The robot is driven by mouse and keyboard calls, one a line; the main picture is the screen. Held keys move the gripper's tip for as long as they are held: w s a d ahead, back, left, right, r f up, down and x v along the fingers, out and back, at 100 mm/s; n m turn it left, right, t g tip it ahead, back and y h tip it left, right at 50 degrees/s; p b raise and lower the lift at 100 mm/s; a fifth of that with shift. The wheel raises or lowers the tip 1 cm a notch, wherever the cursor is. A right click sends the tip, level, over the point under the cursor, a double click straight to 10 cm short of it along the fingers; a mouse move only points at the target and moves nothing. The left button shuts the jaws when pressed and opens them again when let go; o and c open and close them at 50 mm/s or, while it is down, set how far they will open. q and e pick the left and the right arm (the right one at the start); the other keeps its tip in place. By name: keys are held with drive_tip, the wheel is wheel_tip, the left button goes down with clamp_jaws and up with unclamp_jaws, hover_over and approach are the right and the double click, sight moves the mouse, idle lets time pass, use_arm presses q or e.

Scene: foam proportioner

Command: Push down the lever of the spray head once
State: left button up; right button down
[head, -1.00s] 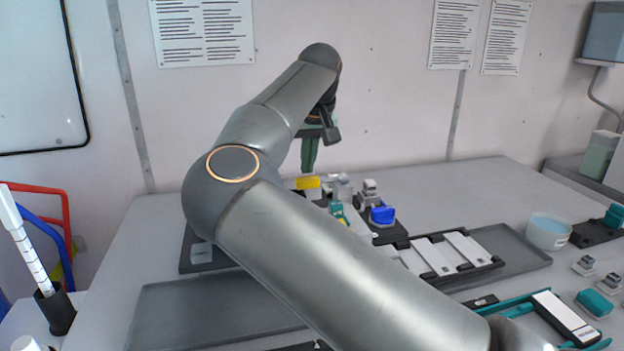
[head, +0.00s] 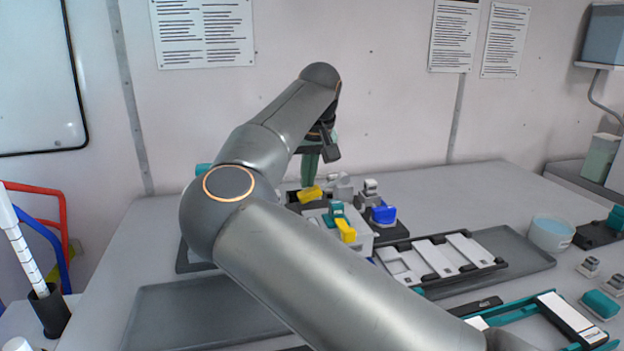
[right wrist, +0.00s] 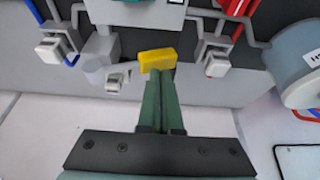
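A yellow lever (head: 311,193) sits among the grey fittings at the back of the table and looks tilted in the head view. I take it as the spray head's lever; its base is partly hidden. My right gripper (head: 309,180) points down just above it. In the right wrist view the green fingers (right wrist: 160,88) are together, with their tips at the yellow lever (right wrist: 157,60). They seem to touch it, but the contact is not clear. A second yellow part (head: 346,230) stands nearer, on a light grey block with a teal knob (head: 337,211). My left gripper is not in view.
A blue part (head: 383,214) stands just right of the lever. A black-framed rack (head: 440,258) of white plates lies on a grey tray (head: 515,247). A bowl (head: 551,232) stands at the right. An empty grey tray (head: 200,312) lies at the front left.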

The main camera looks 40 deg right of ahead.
sight(308, 192)
wheel_tip(308, 192, up, 8)
drive_tip(key=p, duration=0.7)
idle(1.8)
